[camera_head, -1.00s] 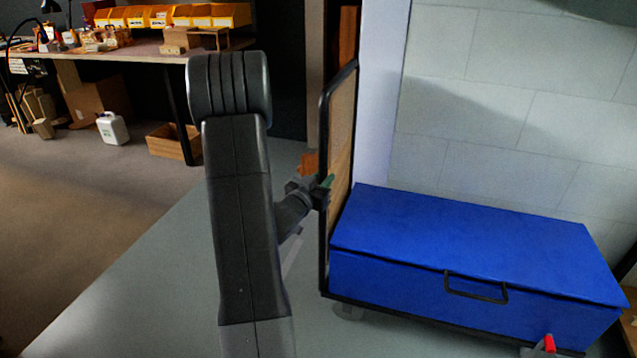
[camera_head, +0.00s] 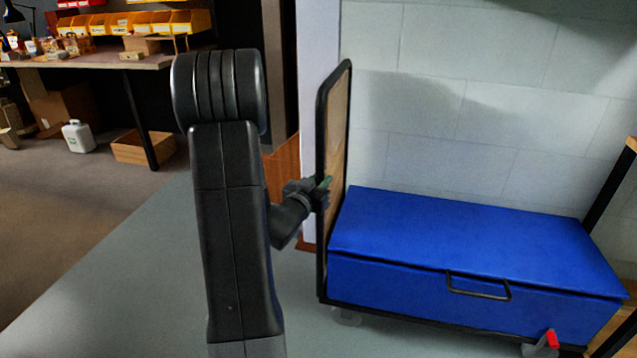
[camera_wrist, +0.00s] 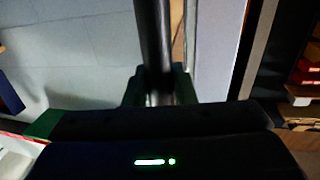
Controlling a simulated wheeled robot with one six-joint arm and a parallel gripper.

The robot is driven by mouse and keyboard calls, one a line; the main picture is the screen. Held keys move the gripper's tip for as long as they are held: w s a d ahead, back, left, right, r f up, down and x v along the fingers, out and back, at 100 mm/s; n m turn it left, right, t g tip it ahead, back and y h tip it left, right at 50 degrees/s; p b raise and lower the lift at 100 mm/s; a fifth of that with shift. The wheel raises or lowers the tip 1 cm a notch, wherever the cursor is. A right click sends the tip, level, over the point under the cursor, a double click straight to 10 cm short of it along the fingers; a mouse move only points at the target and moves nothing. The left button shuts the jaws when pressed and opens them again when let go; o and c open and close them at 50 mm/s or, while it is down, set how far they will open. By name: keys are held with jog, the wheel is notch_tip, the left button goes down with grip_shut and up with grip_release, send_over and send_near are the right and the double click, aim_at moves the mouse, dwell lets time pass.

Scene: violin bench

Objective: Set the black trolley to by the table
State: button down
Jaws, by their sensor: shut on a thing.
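The black trolley has an upright black tube frame (camera_head: 321,150) with a tan panel at its left end. A long blue case (camera_head: 470,245) with a black handle lies on its deck. My gripper (camera_head: 318,193) is shut on the frame's near upright, about halfway up. In the wrist view the black tube (camera_wrist: 154,50) runs between the two dark fingers (camera_wrist: 160,88). The table is likely the workbench (camera_head: 95,62) at the back left, well apart from the trolley. Most of the trolley's deck is hidden under the case.
A pale block wall (camera_head: 450,100) stands behind the trolley. A wooden box (camera_head: 143,148) and a white jug (camera_head: 78,136) sit on the floor by the workbench. Grey floor at the left is clear.

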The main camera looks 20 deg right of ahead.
jog(key=shift+s+d+f, duration=0.1)
jog(key=shift+s, duration=0.05)
jog(key=c, duration=1.3)
grip_release()
jog(key=shift+s+d, duration=0.1)
jog(key=shift+d, duration=0.05)
jog(key=shift+o, duration=0.2)
jog(key=p+v, duration=0.2)
jog(key=v, duration=1.1)
jog(key=shift+s+a, duration=0.2)
jog(key=shift+a, duration=0.15)
